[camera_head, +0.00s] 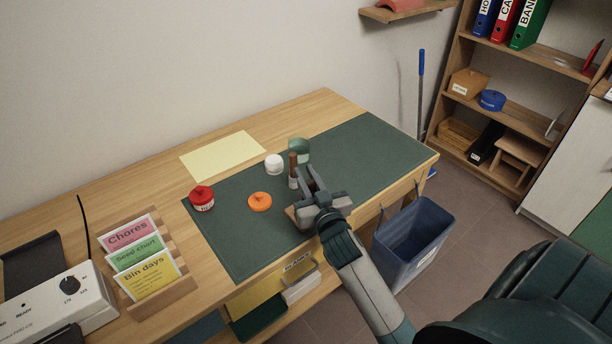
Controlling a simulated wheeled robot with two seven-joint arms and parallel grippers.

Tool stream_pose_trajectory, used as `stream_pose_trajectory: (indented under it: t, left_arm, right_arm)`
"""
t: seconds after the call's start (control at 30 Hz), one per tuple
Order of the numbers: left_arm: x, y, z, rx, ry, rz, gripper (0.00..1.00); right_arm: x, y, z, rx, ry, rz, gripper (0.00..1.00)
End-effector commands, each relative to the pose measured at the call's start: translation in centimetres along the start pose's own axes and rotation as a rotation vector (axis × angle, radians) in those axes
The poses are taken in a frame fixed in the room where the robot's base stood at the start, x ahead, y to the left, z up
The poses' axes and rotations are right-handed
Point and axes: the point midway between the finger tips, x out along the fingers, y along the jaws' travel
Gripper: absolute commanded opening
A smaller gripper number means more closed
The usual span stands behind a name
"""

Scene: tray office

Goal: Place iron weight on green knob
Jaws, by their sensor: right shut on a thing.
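My right gripper (309,178) is above the front part of the dark green desk mat, its fingers pointing toward the back of the desk. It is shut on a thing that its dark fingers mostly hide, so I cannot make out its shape. A green, rounded, jar-like thing (299,146) stands on the mat just beyond the fingertips; its lower part is partly covered, and I cannot make out a knob clearly. No iron weight can be clearly told apart. My left gripper is not in view.
A slim brown-topped item (293,172) is close left of the fingers. The mat's right part (370,150) is clear.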

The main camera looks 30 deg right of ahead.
Motion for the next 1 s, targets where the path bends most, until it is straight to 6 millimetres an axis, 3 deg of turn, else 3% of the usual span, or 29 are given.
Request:
stream_pose_trajectory:
  t: [0.37, 0.4, 0.47, 0.87, 1.0]
  left_arm:
    - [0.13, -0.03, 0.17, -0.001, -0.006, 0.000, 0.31]
    - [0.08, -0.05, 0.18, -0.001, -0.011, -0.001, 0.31]
    - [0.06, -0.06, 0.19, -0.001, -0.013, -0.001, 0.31]
    - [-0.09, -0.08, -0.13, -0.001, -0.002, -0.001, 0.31]
    - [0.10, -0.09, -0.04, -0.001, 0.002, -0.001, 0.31]
  right_arm:
    - [0.03, 0.00, 0.15, 0.000, 0.004, 0.000, 0.00]
    - [0.01, 0.01, 0.24, 0.000, 0.001, 0.000, 0.25]
    - [0.01, 0.01, 0.22, 0.000, 0.001, 0.000, 0.37]
    - [0.01, 0.02, -0.09, 0.000, 0.001, 0.000, 0.37]
    - [-0.92, 0.00, 0.11, 0.001, -0.001, 0.000, 0.37]
